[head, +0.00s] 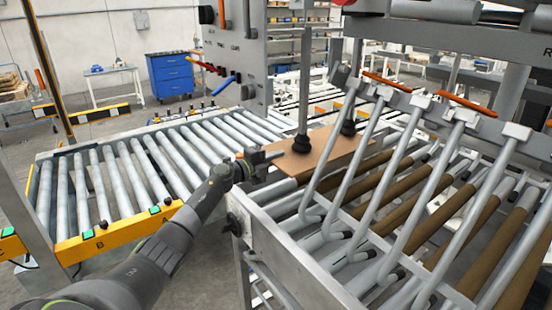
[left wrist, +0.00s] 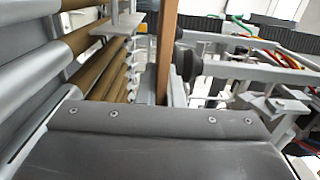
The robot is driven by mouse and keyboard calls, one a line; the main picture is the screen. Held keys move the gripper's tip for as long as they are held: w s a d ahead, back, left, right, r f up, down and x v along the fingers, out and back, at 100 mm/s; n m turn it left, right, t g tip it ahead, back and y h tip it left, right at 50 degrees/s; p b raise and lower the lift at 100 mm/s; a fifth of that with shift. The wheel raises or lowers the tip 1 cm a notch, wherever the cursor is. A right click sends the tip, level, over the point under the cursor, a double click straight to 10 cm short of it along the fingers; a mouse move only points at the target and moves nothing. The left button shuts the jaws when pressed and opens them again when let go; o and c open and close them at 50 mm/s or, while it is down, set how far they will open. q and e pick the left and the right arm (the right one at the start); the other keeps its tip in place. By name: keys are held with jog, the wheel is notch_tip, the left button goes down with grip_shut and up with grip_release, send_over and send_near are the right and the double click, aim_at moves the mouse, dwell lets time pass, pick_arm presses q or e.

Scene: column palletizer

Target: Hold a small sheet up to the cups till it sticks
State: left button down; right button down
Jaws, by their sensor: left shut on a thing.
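My left gripper (head: 268,157) comes in from the left and is shut on the sheet's left edge. Two black suction cups hang on rods over the sheet: a near cup (head: 301,143) and a far cup (head: 348,127). In the left wrist view the sheet (left wrist: 167,50) shows edge-on as a brown strip, with a dark cup (left wrist: 187,64) close against its right side. I cannot tell whether cup and sheet touch. The fingertips are hidden there. My right gripper is not in view.
A roller conveyor (head: 115,180) with a yellow side rail stands at the left. Bent grey tines (head: 375,180) of a fork-like tool rise over the right-hand rollers, close to the sheet's right side. A grey frame side (head: 300,258) runs below my left gripper.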

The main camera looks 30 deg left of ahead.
pick_arm(q)
jog(key=shift+r+p, duration=0.35)
jog(key=shift+r, duration=0.05)
dwell(0.4)
jog(key=c, duration=1.5)
grip_release()
